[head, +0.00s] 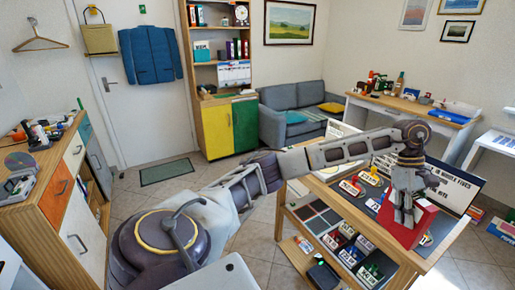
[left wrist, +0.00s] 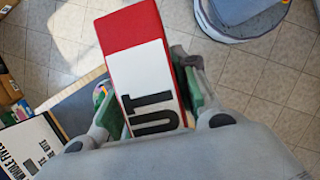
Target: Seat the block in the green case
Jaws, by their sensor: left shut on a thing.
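A red block (head: 410,226) with a white face is held by my left gripper (head: 404,208) above the right part of the wooden table. In the left wrist view the block (left wrist: 135,68) has a red end and a white face with large black letters; it sits between the green-padded fingers of the left gripper (left wrist: 152,98). Several small coloured cases with white labels are on the table and its lower tier; one looks green (head: 371,272), at the lower front. Which is the task's green case is too small to tell surely. My right gripper is not in view.
The wooden table (head: 330,190) has a dark panel and a lettered board (head: 455,187) at its back right. A cabinet (head: 60,190) stands at the left, a sofa (head: 290,110) at the back.

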